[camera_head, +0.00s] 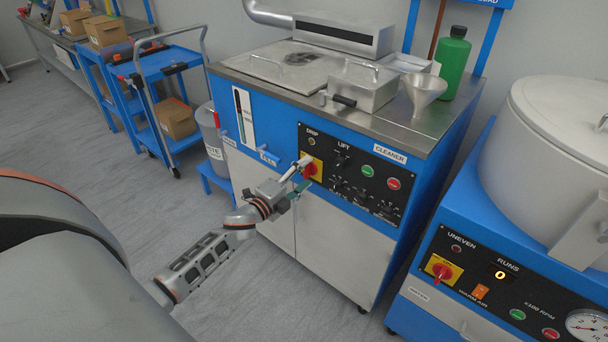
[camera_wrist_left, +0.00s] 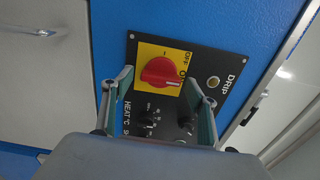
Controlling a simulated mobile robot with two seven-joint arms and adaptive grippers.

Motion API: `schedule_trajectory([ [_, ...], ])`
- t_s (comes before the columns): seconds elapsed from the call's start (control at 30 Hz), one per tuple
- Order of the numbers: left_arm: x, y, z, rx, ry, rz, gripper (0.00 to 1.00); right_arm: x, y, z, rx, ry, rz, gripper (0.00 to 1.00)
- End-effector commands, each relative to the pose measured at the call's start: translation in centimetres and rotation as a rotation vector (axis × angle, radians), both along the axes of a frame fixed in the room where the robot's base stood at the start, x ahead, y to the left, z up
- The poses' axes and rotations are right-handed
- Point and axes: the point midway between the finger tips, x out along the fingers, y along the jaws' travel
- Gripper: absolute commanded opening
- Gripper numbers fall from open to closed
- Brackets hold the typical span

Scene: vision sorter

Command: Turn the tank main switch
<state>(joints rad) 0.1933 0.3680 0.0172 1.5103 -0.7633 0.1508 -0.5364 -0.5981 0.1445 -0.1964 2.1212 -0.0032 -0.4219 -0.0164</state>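The tank main switch is a red rotary knob on a yellow plate on the cleaner's black control panel. It shows in the left wrist view (camera_wrist_left: 159,71) and, partly covered by the gripper, in the head view (camera_head: 313,169). A white mark lies on the knob; I cannot read its setting surely. My left gripper (camera_head: 301,176) is at the switch. In the left wrist view its two fingers (camera_wrist_left: 160,82) stand apart, one on each side of the knob, with visible gaps. Whether the tips reach its depth is unclear. My right gripper is not in view.
The cleaner's steel top (camera_head: 430,128) holds a funnel (camera_head: 422,90) and a green bottle (camera_head: 453,58). A machine with a round drum (camera_head: 545,130) and a similar red switch (camera_head: 441,271) stands at right. A blue cart (camera_head: 170,65) stands at back left. Floor at left is clear.

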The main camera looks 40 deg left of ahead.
Motion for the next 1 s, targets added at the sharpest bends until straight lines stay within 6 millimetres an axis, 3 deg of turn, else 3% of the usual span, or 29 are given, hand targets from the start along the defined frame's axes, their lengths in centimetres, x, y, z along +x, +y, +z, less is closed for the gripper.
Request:
schedule_trajectory([
  [0.3,-0.1,0.0,0.0,-0.003,0.000,0.000,0.58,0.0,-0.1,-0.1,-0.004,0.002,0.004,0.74],
  [0.47,-1.3,0.1,-0.1,-0.002,0.001,0.000,0.58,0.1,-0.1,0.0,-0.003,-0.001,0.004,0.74],
  [1.0,-10.6,0.8,-0.1,-0.003,0.002,0.000,0.58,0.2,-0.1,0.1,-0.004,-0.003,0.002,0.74],
])
